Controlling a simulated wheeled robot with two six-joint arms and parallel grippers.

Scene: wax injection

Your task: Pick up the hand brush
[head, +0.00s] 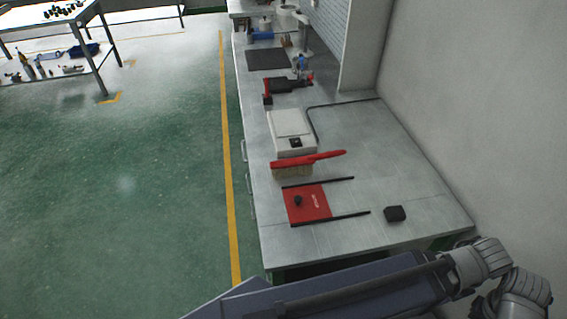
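The hand brush (307,159) lies on the long grey workbench (400,175). It has a red handle pointing right and tan bristles at its left end. It sits just in front of a white scale-like device and behind a red plate. My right arm's links show at the lower right, but its gripper is out of the frame. My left gripper is not in view either. Nothing holds the brush.
A red plate (318,204) between two black bars lies before the brush. A small black block (395,213) is to its right. The white device (291,130) stands behind. A wall (460,120) bounds the bench's right side; green floor is open at left.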

